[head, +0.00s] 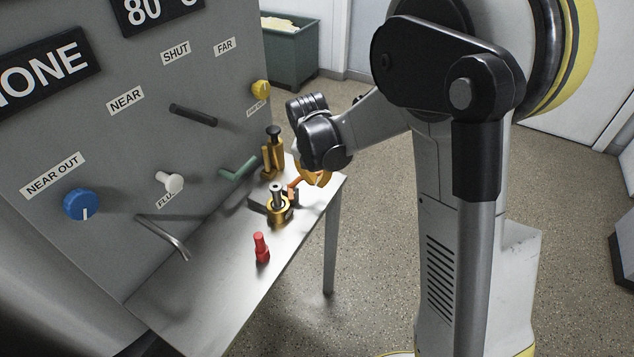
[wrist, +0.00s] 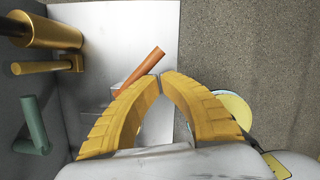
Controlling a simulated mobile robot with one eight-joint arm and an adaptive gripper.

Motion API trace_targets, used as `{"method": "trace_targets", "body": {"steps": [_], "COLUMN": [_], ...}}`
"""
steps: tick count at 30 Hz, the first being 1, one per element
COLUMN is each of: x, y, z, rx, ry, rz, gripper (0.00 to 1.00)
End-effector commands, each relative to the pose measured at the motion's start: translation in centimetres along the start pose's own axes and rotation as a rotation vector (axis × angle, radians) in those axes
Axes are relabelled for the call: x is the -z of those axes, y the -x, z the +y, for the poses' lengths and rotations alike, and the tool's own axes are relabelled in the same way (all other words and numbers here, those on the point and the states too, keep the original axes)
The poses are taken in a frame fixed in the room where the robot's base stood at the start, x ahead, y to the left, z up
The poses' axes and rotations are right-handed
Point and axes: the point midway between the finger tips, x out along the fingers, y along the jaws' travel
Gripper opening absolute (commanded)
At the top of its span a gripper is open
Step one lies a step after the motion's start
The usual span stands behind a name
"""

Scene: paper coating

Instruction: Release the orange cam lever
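The orange cam lever (wrist: 140,68) shows in the wrist view as a slanted bar, its upper end just above my fingertips and its lower end partly hidden by the left finger. In the head view the orange lever (head: 294,184) stands by the brass fitting (head: 279,208) on the table. My gripper (wrist: 160,76) has its yellow curved fingers brought together at the tips, with nothing clearly between them. In the head view my gripper (head: 312,178) is at the table's right edge, right beside the lever. Whether the fingers touch the lever cannot be told.
A red peg (head: 261,248) stands on the metal table (head: 215,290). A brass clamp (head: 272,158) and a green handle (head: 238,170) are behind the lever. A grey panel (head: 120,150) with knobs, handles and labels rises at the left.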

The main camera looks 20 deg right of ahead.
Motion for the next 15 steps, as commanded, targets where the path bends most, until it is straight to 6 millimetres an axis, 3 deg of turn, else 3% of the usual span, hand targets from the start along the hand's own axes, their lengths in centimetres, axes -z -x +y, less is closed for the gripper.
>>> {"method": "trace_targets", "body": {"steps": [15], "x": [-2.5], "y": [-0.6], "z": [0.9], "rx": [0.000], "ry": [0.000], "rz": [0.000], "gripper": [0.00]}}
